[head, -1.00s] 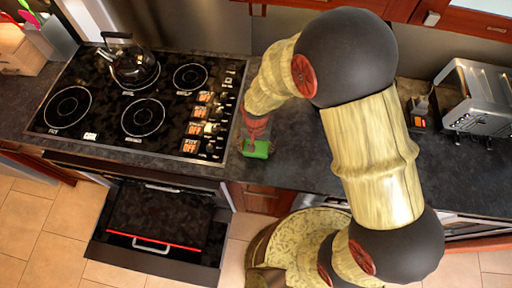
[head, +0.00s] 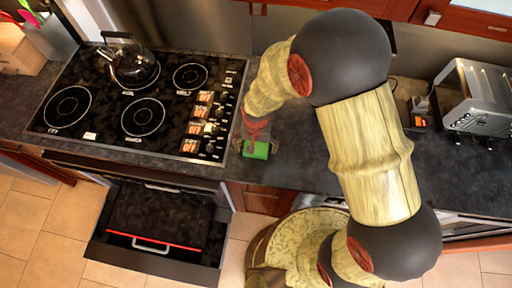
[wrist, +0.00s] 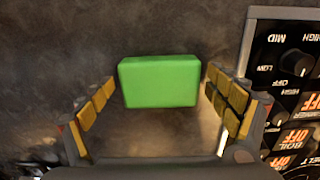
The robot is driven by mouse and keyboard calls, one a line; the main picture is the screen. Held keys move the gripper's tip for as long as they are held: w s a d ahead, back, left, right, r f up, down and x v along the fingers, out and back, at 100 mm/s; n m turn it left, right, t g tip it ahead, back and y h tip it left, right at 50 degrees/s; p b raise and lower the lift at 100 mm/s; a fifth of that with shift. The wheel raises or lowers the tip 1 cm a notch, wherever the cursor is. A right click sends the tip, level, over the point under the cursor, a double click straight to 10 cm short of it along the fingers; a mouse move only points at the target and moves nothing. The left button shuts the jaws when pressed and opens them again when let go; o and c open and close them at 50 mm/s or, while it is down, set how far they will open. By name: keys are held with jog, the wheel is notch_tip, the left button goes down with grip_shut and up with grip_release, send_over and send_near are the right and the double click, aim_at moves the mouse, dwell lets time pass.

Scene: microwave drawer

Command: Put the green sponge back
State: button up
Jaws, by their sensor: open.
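The green sponge (head: 257,150) is at the counter to the right of the stove, close to the front edge. In the wrist view the sponge (wrist: 159,81) is a plain green block between and slightly beyond my gripper's two fingers. My gripper (wrist: 160,105) is open, with a finger on each side of the sponge and a visible gap at both sides. In the head view my gripper (head: 258,141) points down at the sponge and partly hides it. Whether the sponge touches the counter is hard to tell.
The black stove (head: 140,100) with a kettle (head: 131,62) lies left of the sponge. Below it a drawer (head: 155,225) stands open with a dark, red-edged tray inside. The dark counter (head: 300,160) is clear around the sponge.

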notch_tip(320, 180, up, 12)
jog(key=p, duration=0.1)
jog(key=shift+r, duration=0.25)
notch_tip(320, 180, up, 6)
jog(key=t, duration=0.1)
send_over(265, 146)
jog(key=s+d+r+n+t, duration=0.1)
jog(key=s+d+r+t, duration=0.3)
jog(key=d+r, duration=0.9)
jog(key=s+d+r, duration=0.3)
jog(key=s+r, duration=0.3)
jog(key=s, duration=0.2)
jog(key=shift+s+d+r+n+t, duration=0.3)
jog(key=shift+s+d+r, duration=0.05)
jog(key=shift+s, duration=0.05)
notch_tip(265, 146, down, 12)
jog(key=b, duration=1.2)
